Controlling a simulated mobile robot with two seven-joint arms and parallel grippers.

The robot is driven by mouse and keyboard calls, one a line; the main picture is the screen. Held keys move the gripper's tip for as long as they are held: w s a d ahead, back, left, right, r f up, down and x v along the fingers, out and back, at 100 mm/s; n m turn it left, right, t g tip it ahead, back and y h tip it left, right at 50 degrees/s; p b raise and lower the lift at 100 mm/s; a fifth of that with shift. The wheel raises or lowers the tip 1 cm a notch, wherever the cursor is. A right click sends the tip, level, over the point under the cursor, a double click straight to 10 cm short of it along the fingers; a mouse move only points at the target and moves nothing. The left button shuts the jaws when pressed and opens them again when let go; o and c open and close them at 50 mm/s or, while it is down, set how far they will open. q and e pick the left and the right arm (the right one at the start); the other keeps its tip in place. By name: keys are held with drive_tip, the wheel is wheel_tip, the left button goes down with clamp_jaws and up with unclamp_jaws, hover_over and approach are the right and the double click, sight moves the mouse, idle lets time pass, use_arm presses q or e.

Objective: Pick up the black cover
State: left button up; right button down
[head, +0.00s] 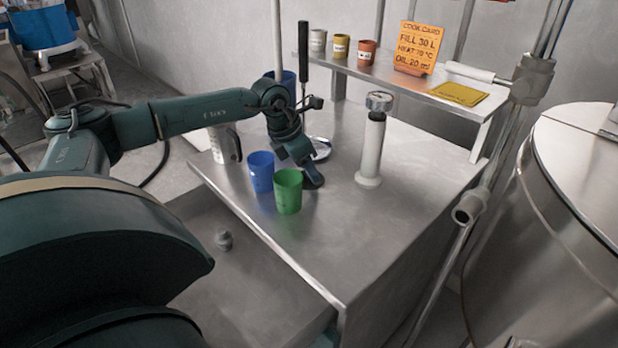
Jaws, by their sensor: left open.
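My left gripper (303,168) points down over the steel table, just behind the green cup (288,192) and right of the blue cup (260,172). Its jaws are open, and I see nothing between them. I cannot make out a black cover for certain; it may be hidden behind my gripper or wrist. A pale upright cylinder (370,150) with a silvery, dark-edged top (379,101) stands right of the gripper, apart from it. A tall black handle (303,50) rises behind my wrist. My right gripper is not in view.
A shiny dish (320,146) lies behind the gripper. A white container (224,145) stands left of the blue cup. The back shelf (400,82) holds small pots, an orange card (415,48) and a yellow pad (458,94). The table's front right is clear. A steel vat (575,215) stands right.

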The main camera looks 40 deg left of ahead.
use_arm(q)
drive_tip(key=shift+c, duration=0.6)
clamp_jaws()
drive_tip(key=shift+r, duration=0.1)
